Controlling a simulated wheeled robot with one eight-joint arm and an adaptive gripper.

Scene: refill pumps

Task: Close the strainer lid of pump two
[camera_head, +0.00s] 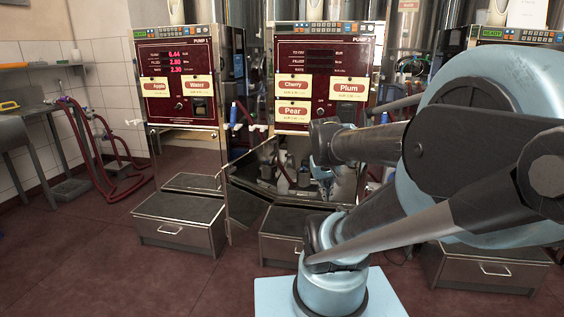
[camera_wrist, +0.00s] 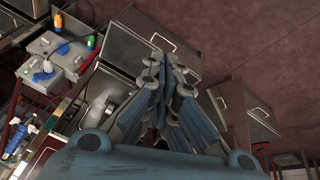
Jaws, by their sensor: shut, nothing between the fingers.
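Pump two (camera_head: 320,52) stands in the middle of the head view, with a dark red panel marked Cherry, Plum and Pear. Its lower cabinet is open and shows pipes and pale fittings (camera_head: 299,178), partly hidden by my arm. I cannot make out the strainer or its lid for certain among these parts. My gripper (camera_wrist: 160,62) is shut and empty in the wrist view, its fingers together. In the wrist view, silver and blue fittings (camera_wrist: 22,135) show at the lower left, apart from the fingers.
Pump one (camera_head: 180,50) stands left with a grey drawer box (camera_head: 180,220) before it. Another drawer box (camera_head: 280,235) stands before pump two, and a third (camera_head: 485,270) at right. Red hoses (camera_head: 105,155) hang at the left wall. The red floor at front left is clear.

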